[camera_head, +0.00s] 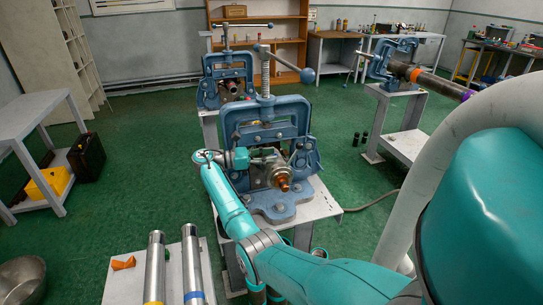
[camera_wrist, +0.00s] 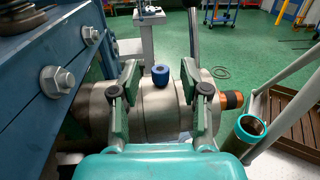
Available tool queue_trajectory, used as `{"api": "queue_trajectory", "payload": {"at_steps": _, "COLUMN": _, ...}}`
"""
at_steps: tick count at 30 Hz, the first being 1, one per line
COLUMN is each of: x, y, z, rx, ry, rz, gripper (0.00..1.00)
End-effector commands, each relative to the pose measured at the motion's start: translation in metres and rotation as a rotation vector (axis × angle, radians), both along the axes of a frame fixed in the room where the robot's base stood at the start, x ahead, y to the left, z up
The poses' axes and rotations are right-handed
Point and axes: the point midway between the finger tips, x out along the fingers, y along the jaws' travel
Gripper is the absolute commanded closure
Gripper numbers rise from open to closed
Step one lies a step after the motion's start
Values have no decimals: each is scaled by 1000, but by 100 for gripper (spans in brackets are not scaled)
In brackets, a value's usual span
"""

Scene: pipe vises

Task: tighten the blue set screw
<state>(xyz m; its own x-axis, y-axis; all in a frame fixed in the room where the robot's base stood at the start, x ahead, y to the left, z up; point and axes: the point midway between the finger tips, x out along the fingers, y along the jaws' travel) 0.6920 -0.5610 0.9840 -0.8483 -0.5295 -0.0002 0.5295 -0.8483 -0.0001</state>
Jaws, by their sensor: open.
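The blue set screw (camera_wrist: 161,74) stands on top of a grey metal collar (camera_wrist: 158,108) on the pipe in the wrist view. My gripper (camera_wrist: 160,67) is open, with one green finger on each side of the screw and a gap between each finger and the screw. In the head view my gripper (camera_head: 262,159) is at the near blue pipe vise (camera_head: 272,112), beside the pipe, whose copper-coloured end (camera_head: 283,184) points toward the camera. The screw cannot be made out in the head view.
The vise's blue frame with large bolts (camera_wrist: 55,80) stands close on the left in the wrist view. A second vise (camera_head: 226,80) stands behind, and a third (camera_head: 392,62) is at the right. Steel pipes (camera_head: 192,262) stand at a grey table in front. Green floor is open around.

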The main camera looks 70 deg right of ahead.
Motion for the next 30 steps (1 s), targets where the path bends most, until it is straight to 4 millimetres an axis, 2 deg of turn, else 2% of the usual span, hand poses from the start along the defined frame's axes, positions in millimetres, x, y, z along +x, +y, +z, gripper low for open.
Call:
{"api": "queue_trajectory", "payload": {"at_steps": 6, "x": 31, "y": 18, "z": 1, "rx": 0, "ry": 0, "rz": 4, "gripper": 55}}
{"api": "queue_trajectory", "payload": {"at_steps": 12, "x": 50, "y": 31, "z": 1, "rx": 0, "ry": 0, "rz": 2, "gripper": 55}}
{"api": "queue_trajectory", "payload": {"at_steps": 23, "x": 55, "y": 34, "z": 0, "rx": -1, "ry": -1, "rz": 0, "gripper": 55}}
{"api": "queue_trajectory", "payload": {"at_steps": 25, "x": 55, "y": 34, "z": 0, "rx": -1, "ry": 0, "rz": 0, "gripper": 69}}
{"api": "queue_trajectory", "payload": {"at_steps": 30, "x": 55, "y": 34, "z": 0, "rx": -1, "ry": 0, "rz": 0, "gripper": 69}}
